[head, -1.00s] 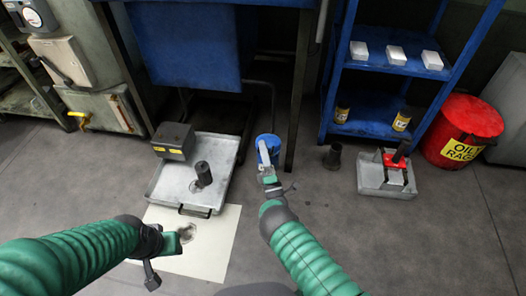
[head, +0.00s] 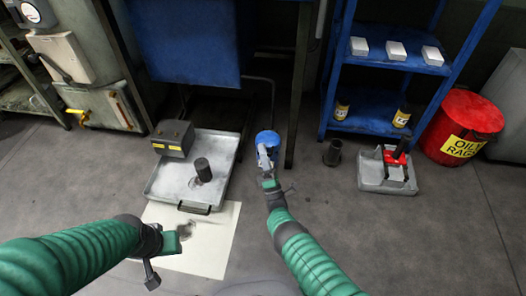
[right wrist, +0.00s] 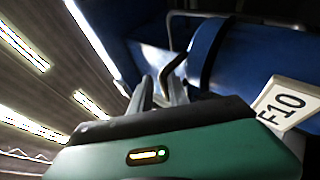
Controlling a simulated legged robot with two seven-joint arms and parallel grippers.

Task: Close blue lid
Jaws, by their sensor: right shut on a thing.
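A blue lid (head: 267,137) shows at the top of a small round blue container on the floor, in the middle of the head view. My right gripper (head: 268,158) is at the near side of the lid and shut on it; the exact contact is hard to see. In the right wrist view the gripper's fingers (right wrist: 160,92) meet a thin dark curved piece beside a blue rounded surface (right wrist: 212,50). My left gripper (head: 186,232) hangs above the pale sheet; its jaw opening is unclear.
A metal tray (head: 165,190) with a dark cylinder and a grey box stands left of the container. A table leg (head: 298,110) is close on its right. Front right floor is clear.

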